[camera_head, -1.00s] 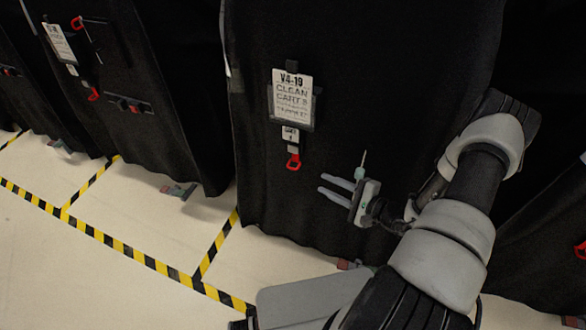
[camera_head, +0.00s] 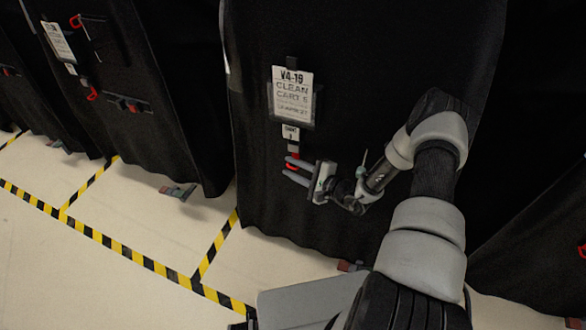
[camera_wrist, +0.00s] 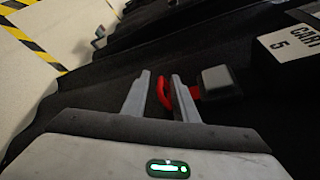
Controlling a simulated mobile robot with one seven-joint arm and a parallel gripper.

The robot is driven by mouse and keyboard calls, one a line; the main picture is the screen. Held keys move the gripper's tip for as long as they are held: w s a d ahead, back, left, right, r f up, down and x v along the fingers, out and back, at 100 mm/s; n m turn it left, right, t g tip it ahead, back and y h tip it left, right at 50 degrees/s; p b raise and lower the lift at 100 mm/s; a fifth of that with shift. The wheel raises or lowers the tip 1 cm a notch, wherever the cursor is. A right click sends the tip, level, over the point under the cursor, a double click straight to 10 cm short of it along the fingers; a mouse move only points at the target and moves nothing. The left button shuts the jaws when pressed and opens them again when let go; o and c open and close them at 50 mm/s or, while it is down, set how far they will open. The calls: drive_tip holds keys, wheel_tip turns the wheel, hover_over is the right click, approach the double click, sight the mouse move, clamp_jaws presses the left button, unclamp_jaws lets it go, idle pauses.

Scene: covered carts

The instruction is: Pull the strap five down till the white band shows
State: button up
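The cart tag (camera_wrist: 290,42) reads "CART 5" in the wrist view and hangs on the black cover below a larger sign (camera_head: 293,95). Below the tag, a grey block (camera_wrist: 219,80) carries a red pull loop (camera_wrist: 163,92). My gripper (camera_wrist: 157,76) is open, and part of the red loop shows between its two fingers. The right finger covers part of the loop; I cannot tell whether it touches it. In the head view my gripper (camera_head: 287,167) is at the loop and mostly hides it. No white band is visible.
Another covered cart (camera_head: 165,90) with its own sign and red pulls stands at the left. More black cover (camera_head: 535,225) hangs at the right. Yellow-black tape (camera_head: 120,243) marks the light floor, which is open at lower left.

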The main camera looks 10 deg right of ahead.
clamp_jaws()
idle(1.4)
